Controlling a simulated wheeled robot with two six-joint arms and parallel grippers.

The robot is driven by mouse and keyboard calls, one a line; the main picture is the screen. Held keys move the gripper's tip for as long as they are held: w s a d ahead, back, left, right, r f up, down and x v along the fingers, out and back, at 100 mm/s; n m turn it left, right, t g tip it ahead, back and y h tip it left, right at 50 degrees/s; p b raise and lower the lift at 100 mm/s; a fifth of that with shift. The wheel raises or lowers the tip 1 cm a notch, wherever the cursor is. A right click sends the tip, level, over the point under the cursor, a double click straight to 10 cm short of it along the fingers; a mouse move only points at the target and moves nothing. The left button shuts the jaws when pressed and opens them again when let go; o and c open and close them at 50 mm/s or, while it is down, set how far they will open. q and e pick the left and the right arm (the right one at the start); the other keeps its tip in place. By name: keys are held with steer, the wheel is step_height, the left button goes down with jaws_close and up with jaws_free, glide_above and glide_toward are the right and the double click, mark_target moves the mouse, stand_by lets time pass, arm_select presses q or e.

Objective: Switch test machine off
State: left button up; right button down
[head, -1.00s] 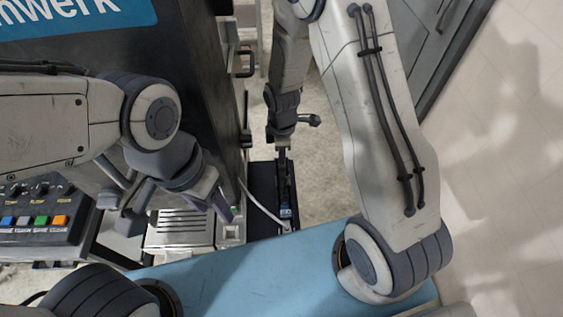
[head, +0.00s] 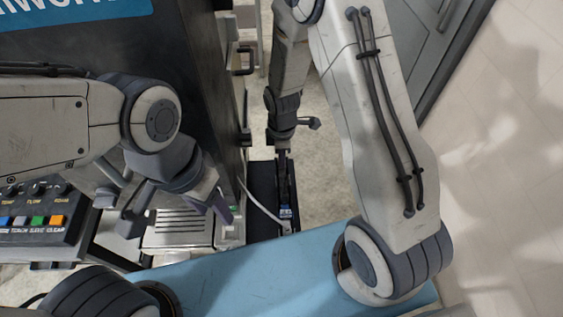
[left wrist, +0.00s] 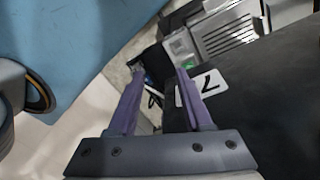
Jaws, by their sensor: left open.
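A silver box with a slotted top (head: 180,230) stands below the dark cabinet, and I take it to be the test machine. A small green-lit switch (head: 234,209) sits at its right end. The box (left wrist: 230,38) and its green switch (left wrist: 183,46) also show in the left wrist view. My left gripper (head: 222,208) is just above and beside the switch, its purple fingers apart with nothing between them (left wrist: 160,75). My right gripper (head: 285,190) points down over a dark narrow strip; its fingers are too small and dark to read.
A dark cabinet (head: 150,70) with a blue sign rises close to my left arm. A panel with coloured buttons (head: 40,215) is at the left. A white cable (head: 262,205) runs beside the box. A blue surface (head: 240,265) lies in front; floor at the right is clear.

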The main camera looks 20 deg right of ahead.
steer(key=shift+f, duration=0.1)
step_height(320, 180, up, 7)
steer(key=p, duration=0.6)
stand_by(0.3)
stand_by(0.5)
